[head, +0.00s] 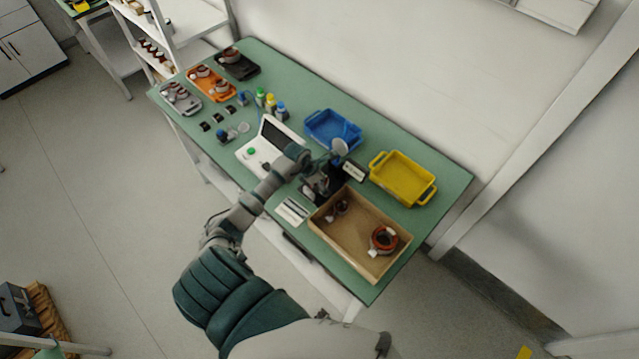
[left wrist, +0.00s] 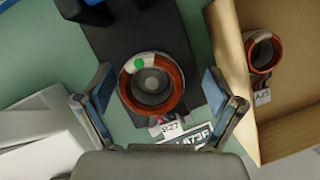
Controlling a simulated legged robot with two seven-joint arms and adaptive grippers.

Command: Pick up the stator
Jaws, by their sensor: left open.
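A stator (left wrist: 152,84) with an orange-red winding ring, a grey centre and a green dot sits on a black stand (left wrist: 110,40) in the left wrist view. My right gripper is not in view.
A cardboard box (head: 330,235) right of the stand holds other stators (head: 384,240); one (left wrist: 262,52) shows close by in the left wrist view. Blue (head: 333,130) and yellow (head: 403,178) bins stand behind. A white laptop-like device (head: 262,150) and small trays (head: 210,84) lie to the left.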

